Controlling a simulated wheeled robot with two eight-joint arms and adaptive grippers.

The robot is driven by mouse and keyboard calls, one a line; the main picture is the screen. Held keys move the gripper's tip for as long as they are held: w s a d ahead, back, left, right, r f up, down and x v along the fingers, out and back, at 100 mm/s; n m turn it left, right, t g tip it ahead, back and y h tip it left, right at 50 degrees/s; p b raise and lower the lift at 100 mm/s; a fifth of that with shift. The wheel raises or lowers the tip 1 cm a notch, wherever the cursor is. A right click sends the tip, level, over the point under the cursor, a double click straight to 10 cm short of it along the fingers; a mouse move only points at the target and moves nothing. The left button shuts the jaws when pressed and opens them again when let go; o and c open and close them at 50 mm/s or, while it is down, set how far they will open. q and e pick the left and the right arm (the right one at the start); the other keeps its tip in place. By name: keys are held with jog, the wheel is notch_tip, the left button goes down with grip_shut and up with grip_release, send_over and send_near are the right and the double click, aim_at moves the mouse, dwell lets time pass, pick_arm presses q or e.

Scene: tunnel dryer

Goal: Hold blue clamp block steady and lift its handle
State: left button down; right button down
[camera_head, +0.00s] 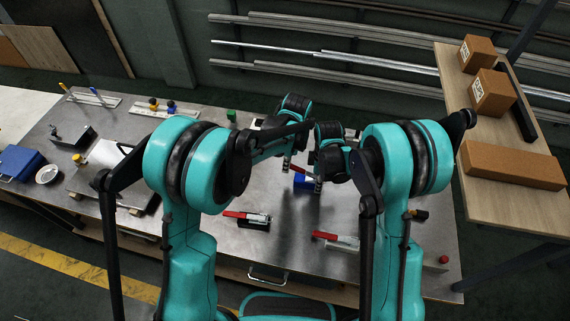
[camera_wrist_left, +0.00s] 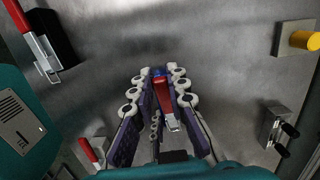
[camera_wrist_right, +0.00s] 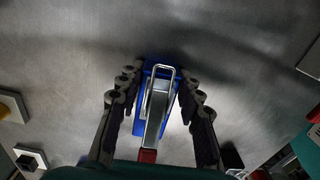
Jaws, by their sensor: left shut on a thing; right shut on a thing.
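The blue clamp block (camera_head: 303,182) stands on the metal table between my two grippers. In the right wrist view the blue block (camera_wrist_right: 138,122) carries a metal clamp lever (camera_wrist_right: 157,108), with its red handle (camera_wrist_right: 147,156) toward the bottom. My right gripper (camera_wrist_right: 158,72) is shut on the block's sides. In the left wrist view the red handle (camera_wrist_left: 161,93) lies between the fingers of my left gripper (camera_wrist_left: 160,78), which is shut on it. The blue block is mostly hidden there. In the head view my left gripper (camera_head: 287,163) is small and partly covered by the arms.
Two other red-handled clamps lie nearer on the table, one left (camera_head: 247,216) and one right (camera_head: 335,239). A blue box (camera_head: 20,163) is at the far left. Cardboard boxes (camera_head: 492,92) stand on a wooden shelf at right. Bare metal surrounds the block.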

pick_arm(q)
jog(key=shift+d+r, duration=0.1)
jog(key=shift+r, duration=0.05)
jog(key=c, duration=1.5)
grip_release()
jog(key=shift+o, duration=0.2)
notch_tip(320, 180, up, 12)
jog(key=d, duration=0.1)
jog(key=shift+d, duration=0.2)
jog(key=shift+h, duration=0.6)
jog(key=f, duration=0.4)
jog(key=a+f, duration=0.1)
jog(key=f, duration=0.7)
jog(key=shift+a+f, duration=0.25)
jog(key=shift+a, duration=0.15)
